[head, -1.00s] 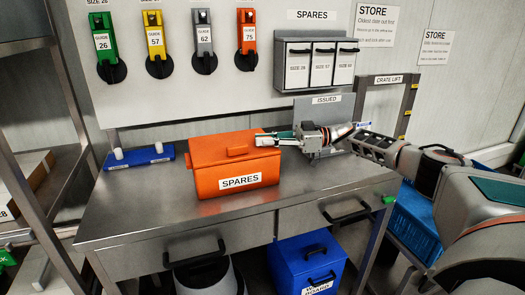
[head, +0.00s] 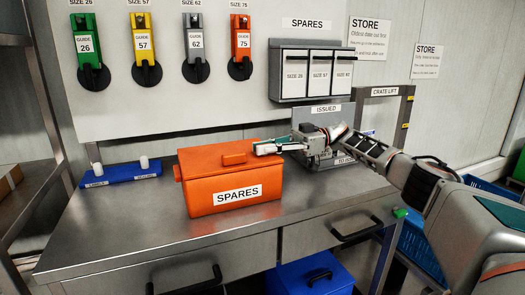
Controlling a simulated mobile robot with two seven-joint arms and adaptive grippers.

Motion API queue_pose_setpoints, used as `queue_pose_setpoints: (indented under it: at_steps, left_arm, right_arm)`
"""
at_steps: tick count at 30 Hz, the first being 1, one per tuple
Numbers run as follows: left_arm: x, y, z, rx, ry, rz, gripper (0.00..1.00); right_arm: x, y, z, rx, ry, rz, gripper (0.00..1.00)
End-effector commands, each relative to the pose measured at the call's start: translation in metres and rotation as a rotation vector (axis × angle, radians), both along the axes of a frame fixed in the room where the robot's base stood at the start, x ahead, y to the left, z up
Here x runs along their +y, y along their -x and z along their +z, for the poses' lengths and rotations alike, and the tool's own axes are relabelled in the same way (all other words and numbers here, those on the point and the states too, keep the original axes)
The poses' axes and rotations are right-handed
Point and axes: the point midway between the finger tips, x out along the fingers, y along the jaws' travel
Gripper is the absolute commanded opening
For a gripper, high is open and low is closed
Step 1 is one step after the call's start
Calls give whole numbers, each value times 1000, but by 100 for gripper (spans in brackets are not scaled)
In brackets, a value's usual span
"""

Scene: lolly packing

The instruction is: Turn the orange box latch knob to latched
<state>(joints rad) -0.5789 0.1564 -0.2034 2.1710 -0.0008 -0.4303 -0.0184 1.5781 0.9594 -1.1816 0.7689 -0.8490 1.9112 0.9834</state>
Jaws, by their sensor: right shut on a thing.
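The orange box (head: 228,203) labelled SPARES stands on the metal bench with its lid down. A small orange handle (head: 233,160) sits on the lid. My right gripper (head: 265,149) reaches in from the right, at the back right corner of the box's top. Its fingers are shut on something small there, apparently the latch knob. The fingers hide the knob, so I cannot see which way it points. My left gripper is not in view.
A blue tray (head: 122,177) with two white pegs lies left of the box. A grey ISSUED stand (head: 318,117) is behind my right gripper. Colored guides hang on the back wall. The bench top (head: 120,235) in front and left is clear.

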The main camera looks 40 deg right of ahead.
Motion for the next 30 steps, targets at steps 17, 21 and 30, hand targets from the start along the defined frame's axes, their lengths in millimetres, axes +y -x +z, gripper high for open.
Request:
queue_pose_setpoints:
  at_steps: [17,21,30]
  left_arm:
    - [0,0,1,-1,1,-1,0]
    - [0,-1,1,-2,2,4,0]
    - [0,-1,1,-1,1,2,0]
  right_arm:
    - [0,0,1,-2,-1,0,28]
    - [0,0,3,-2,-2,0,28]
    - [0,0,48,-7,-1,0,28]
